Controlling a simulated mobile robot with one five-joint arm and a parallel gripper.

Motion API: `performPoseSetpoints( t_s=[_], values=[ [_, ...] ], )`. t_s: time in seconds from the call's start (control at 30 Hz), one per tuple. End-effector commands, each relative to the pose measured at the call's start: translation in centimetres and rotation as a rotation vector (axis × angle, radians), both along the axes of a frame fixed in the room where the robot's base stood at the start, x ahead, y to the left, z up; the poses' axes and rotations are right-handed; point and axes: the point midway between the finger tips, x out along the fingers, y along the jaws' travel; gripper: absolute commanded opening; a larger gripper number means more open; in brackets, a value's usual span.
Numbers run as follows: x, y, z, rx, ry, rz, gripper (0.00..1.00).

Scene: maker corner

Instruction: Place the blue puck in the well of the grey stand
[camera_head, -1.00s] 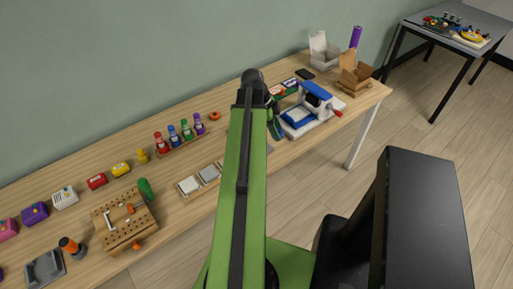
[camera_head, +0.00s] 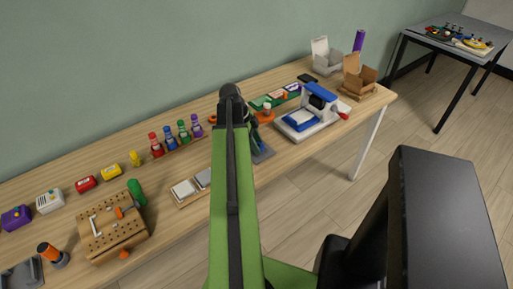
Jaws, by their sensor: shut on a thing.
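My gripper (camera_head: 254,130) shows only in part, low beside the far end of my green arm, over the front of the bench. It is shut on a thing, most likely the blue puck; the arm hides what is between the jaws. I see no blue puck lying loose on the bench. A flat dark grey piece (camera_head: 264,153), likely the grey stand, lies at the front edge just below and right of the gripper. Its well cannot be made out, and I cannot tell the height of the gripper above it.
To the right are an orange-topped piece (camera_head: 267,113) and a blue-and-white machine (camera_head: 301,121). To the left are a tray of light squares (camera_head: 184,189), a rack of coloured bottles (camera_head: 170,140) and a pegboard block (camera_head: 110,230). A dark grey tray (camera_head: 22,275) lies at far left.

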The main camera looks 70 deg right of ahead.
Motion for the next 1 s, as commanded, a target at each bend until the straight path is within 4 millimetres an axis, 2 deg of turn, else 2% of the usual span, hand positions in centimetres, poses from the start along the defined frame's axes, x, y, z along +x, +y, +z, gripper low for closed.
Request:
performPoseSetpoints(
  t_s=[0.57,0.6,0.77,0.87,1.0],
  values=[
    [-0.1,0.2,-1.4,0.005,-0.004,-0.005,0.04],
    [-0.2,0.2,-1.4,0.006,-0.004,-0.005,0.44],
    [-0.3,0.3,-1.5,0.007,-0.004,-0.008,0.65],
    [-0.4,0.3,-1.3,0.007,-0.004,-0.009,0.65],
    [-0.4,0.3,0.0,0.007,-0.004,-0.01,0.65]
  ],
)
